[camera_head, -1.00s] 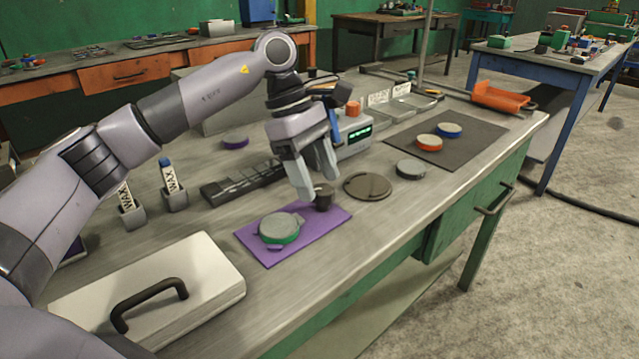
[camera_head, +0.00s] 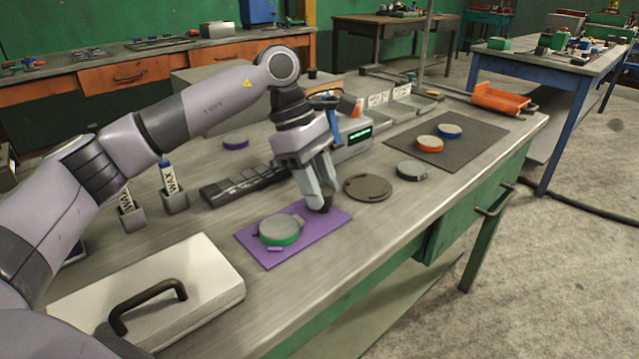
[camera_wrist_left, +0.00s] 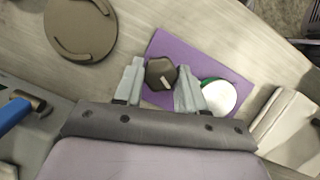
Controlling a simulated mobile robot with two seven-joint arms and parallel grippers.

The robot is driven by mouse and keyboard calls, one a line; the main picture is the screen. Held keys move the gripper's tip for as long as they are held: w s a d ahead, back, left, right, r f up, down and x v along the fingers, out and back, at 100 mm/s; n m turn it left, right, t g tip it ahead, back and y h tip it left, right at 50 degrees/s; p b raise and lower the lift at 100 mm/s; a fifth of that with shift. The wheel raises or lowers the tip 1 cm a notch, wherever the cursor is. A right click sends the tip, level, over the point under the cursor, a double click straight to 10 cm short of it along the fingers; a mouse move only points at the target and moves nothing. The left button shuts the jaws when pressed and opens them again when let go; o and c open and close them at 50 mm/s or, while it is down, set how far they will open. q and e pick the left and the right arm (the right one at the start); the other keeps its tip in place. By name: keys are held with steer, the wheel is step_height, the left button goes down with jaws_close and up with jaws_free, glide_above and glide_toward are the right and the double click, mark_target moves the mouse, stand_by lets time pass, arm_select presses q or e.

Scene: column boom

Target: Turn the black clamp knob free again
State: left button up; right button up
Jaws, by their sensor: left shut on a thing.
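The black clamp knob (camera_wrist_left: 161,72) sits between the two fingers of my left gripper (camera_wrist_left: 160,88) in the left wrist view. In the head view my left gripper (camera_head: 318,202) is lowered over the right part of a purple mat (camera_head: 270,260), shut on the knob, and its fingers mostly hide it. A round grey-topped piece with a green side (camera_head: 279,230) lies on the mat to the left of the fingers. It also shows in the left wrist view (camera_wrist_left: 220,97). My right gripper is not in view.
A flat brown disc (camera_head: 367,187) and a grey disc (camera_head: 411,171) lie right of the mat. A black slotted rack (camera_head: 240,186) lies behind it. A white case with a black handle (camera_head: 205,270) stands front left. The bench's front right is clear.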

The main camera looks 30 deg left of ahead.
arm_select(q)
steer(key=n+t, duration=0.1)
steer(key=n, duration=0.2)
steer(key=n+t, duration=0.1)
steer(key=n, duration=0.2)
steer(key=shift+s+t, duration=0.2)
steer(key=shift+t, duration=0.1)
steer(key=n+y, duration=0.1)
steer(key=n, duration=0.1)
steer(key=n+t+b, duration=0.1)
steer(key=n, duration=0.2)
steer(key=shift+d+n+y, duration=0.2)
steer(key=shift+n+y, duration=0.1)
steer(key=shift+y, duration=0.1)
steer(key=n+y, duration=0.1)
steer(key=n, duration=0.2)
steer(key=n+t+y+b, duration=0.1)
steer(key=n, duration=0.2)
steer(key=shift+s+d+y+b, duration=0.1)
steer(key=shift+d+y+b, duration=0.05)
steer(key=shift+y+b, duration=0.15)
steer(key=n+y, duration=0.1)
steer(key=n, duration=0.2)
steer(key=n+y, duration=0.1)
steer(key=n, duration=0.1)
steer(key=shift+d+r+n+b, duration=0.1)
steer(key=shift+n+b, duration=0.3)
steer(key=o, duration=1.1)
steer(key=shift+c, duration=0.2)
